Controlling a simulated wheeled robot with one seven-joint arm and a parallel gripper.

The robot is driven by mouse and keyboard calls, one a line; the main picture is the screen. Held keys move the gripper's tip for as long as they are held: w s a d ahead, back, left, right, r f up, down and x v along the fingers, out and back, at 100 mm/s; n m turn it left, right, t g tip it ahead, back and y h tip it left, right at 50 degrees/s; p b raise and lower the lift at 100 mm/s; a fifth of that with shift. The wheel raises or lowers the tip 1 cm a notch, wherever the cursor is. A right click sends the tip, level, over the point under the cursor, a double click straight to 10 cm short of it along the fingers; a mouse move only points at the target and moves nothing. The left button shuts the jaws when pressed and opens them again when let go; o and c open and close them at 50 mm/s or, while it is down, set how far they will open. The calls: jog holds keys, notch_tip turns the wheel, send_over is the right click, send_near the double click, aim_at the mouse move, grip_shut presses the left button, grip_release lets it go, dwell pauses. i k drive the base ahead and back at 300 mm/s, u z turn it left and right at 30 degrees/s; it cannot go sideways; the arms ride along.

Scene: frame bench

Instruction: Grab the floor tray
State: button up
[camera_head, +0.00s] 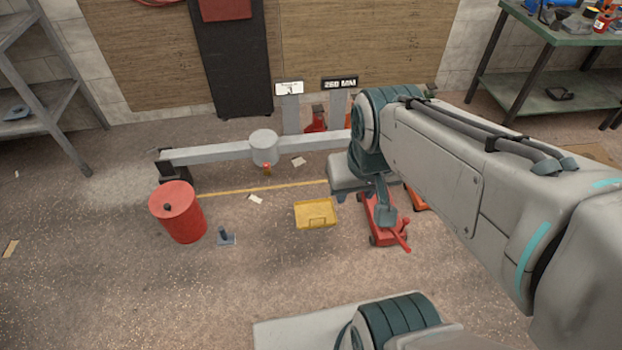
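A yellow tray (316,214) lies on the floor near the middle of the picture. It looks shallow and open-topped, with a handle-like outline on its near side. The end of my arm, with my gripper (385,213), hangs to the right of the tray, in front of a red floor jack. The gripper appears apart from the tray. Its fingers are too small and too much covered by the arm to show whether they are open or shut.
A red drum (178,212) and a small dark grey item (226,237) stand left of the tray. A grey frame beam (215,153) runs behind it. The red floor jack (383,232) is close on its right. The floor in front of the tray is clear.

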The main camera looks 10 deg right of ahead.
aim_at(317, 213)
jog(key=z, duration=0.2)
jog(key=i, duration=1.5)
jog(key=u, duration=0.15)
